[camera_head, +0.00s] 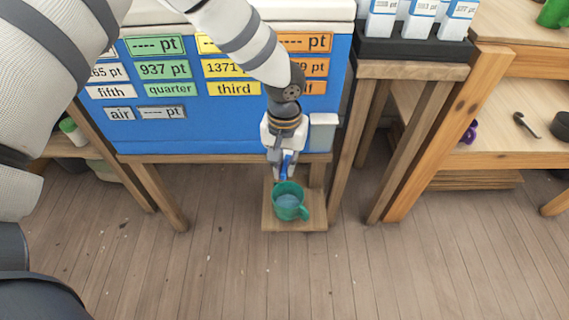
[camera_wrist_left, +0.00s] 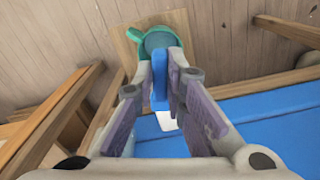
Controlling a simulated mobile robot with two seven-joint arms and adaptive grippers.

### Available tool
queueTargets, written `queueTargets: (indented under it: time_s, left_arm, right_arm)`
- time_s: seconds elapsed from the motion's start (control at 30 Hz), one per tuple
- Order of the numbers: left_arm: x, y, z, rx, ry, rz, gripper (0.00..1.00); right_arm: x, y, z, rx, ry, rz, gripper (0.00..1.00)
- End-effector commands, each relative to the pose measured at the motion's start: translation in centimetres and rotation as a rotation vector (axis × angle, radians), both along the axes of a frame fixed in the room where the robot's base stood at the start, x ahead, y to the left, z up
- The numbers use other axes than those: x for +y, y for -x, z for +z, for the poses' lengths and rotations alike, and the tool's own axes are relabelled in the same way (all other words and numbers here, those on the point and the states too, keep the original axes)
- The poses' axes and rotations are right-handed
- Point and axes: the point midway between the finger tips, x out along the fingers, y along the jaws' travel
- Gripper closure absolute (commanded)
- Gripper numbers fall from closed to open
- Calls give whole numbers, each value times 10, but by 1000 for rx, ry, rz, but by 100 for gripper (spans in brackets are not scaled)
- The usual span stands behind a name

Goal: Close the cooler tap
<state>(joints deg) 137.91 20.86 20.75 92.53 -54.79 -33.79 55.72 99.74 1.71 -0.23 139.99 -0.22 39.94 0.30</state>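The blue cooler (camera_head: 180,133) has a white lid and stands on a wooden stand. Its blue tap (camera_head: 286,163) is at the lower front, partly hidden by my left gripper (camera_head: 284,160). In the left wrist view, the blue tap handle (camera_wrist_left: 160,82) sits between the fingertips of my left gripper (camera_wrist_left: 161,82), which appear closed on it from both sides. A green mug (camera_head: 290,203) stands upright on a small wooden shelf (camera_head: 313,222) below the tap, with bluish liquid inside. The mug also shows in the left wrist view (camera_wrist_left: 144,38). My right gripper is not in view.
Coloured labels cover the cooler's front. A wooden stand (camera_head: 413,70) to the right bears a black tray (camera_head: 410,48) of white-and-blue cartons. Wooden shelves (camera_head: 500,155) with small items are at far right. The plank floor (camera_head: 430,260) in front is clear.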

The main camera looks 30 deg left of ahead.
Motion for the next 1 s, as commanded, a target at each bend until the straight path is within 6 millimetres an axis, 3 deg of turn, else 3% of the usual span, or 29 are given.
queueTargets:
  time_s: [0.37, 1.0]
  left_arm:
    - [3, 0, 2, -2, -1, -75, 100]
    - [27, 0, 0, 2, -2, -636, 100]
  right_arm:
    - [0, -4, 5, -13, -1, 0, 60]
    - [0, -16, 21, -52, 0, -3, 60]
